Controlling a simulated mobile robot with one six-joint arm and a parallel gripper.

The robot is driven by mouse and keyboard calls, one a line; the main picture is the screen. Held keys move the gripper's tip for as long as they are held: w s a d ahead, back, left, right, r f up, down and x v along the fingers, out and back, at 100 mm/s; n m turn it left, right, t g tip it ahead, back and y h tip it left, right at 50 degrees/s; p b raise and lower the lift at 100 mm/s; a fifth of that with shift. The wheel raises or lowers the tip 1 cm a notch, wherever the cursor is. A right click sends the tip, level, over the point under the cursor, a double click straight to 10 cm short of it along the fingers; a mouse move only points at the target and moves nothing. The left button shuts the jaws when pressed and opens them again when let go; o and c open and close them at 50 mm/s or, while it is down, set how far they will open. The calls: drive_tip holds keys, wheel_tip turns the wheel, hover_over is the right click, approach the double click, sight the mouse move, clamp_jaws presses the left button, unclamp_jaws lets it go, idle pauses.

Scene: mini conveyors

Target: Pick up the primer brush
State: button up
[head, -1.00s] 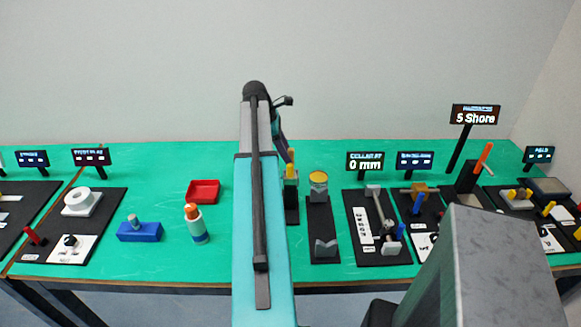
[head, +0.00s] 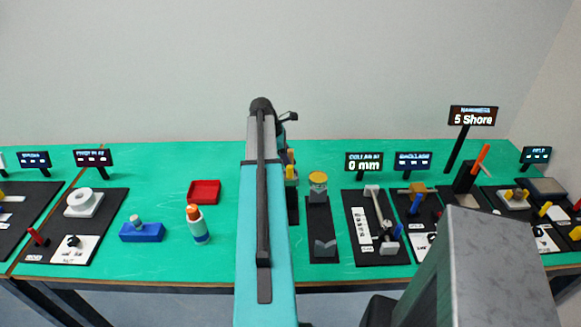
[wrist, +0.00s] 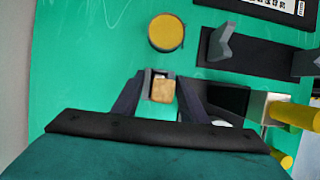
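A tan square-topped piece with a grey edge (wrist: 162,91) shows between my gripper's fingers in the wrist view. It may be the top of the primer brush, but its lower part is hidden. My gripper (wrist: 159,84) has its dark fingers apart, one on each side of this piece. I cannot tell whether they touch it. In the head view a small yellow upright part (head: 291,157) shows just right of my arm, on a black plate (head: 293,209). My arm hides most of that plate and the gripper there.
A yellow-topped jar (head: 318,179) stands close to the right; its top shows in the wrist view (wrist: 166,33). A V-shaped cradle (head: 324,249) is nearer. Yellow cylinders (wrist: 292,113) lie close to the gripper's right. A red tray (head: 204,191) and orange-capped bottle (head: 197,225) stand left.

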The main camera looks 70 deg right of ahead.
sight(291, 150)
idle(0.4)
clamp_jaws()
drive_tip(key=shift+r, duration=0.1)
drive_tip(key=shift+r+b, duration=1.2)
drive_tip(key=shift+r, duration=3.7)
